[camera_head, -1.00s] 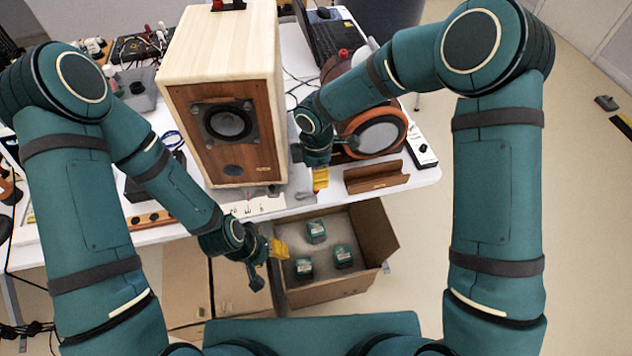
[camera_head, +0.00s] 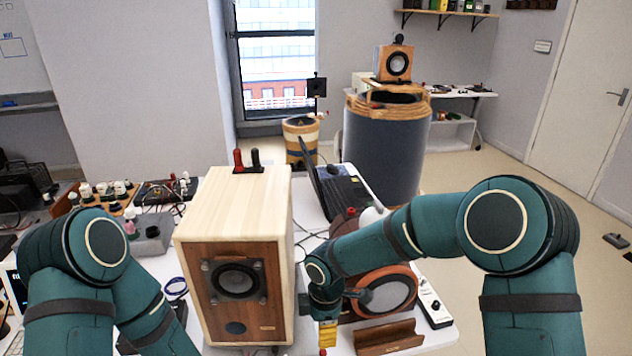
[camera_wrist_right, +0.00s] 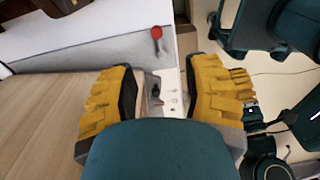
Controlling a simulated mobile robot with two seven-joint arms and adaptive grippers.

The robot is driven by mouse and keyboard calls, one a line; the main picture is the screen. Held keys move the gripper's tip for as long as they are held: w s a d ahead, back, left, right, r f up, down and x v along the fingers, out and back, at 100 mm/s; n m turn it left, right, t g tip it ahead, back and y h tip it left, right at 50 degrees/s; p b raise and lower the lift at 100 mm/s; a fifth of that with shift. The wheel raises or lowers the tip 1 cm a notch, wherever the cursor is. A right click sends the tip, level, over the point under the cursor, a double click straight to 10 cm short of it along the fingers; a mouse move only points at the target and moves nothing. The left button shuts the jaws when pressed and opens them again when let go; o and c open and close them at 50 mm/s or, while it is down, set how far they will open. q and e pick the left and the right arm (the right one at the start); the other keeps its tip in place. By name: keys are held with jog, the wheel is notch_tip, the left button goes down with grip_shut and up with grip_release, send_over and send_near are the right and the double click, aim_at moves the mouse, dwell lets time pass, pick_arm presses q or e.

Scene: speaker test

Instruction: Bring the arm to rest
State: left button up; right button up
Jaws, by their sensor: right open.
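My right arm (camera_head: 440,232) reaches in from the right and bends down over the table. My right gripper (camera_head: 328,334) points down just right of the wooden speaker (camera_head: 243,290), near the bottom edge of the head view. In the right wrist view its two yellow fingers (camera_wrist_right: 165,95) are wide apart, with nothing held between them. My left arm (camera_head: 78,285) comes in at the lower left, and its gripper is below the frame in the head view.
A round orange-rimmed speaker (camera_head: 388,293) stands close right of my right gripper, behind a brown wooden stand (camera_head: 388,338). A laptop (camera_head: 338,190) lies farther back. A red-tipped piece (camera_wrist_right: 157,33) shows in the wrist view. Open floor (camera_head: 470,172) lies right of the table.

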jog(key=s+d+f+m+t+y, duration=0.1)
jog(key=s+d+f+m, duration=0.3)
jog(key=s+f+m, duration=0.3)
jog(key=s+d+f+m+y, duration=0.2)
jog(key=s+f+m, duration=0.4)
jog(key=m, duration=0.8)
jog(key=s+d, duration=0.1)
jog(key=s, duration=0.2)
jog(key=shift+s+d+f+m+t+y, duration=0.3)
jog(key=shift+s+d+f+t, duration=0.05)
jog(key=shift+d+t, duration=0.05)
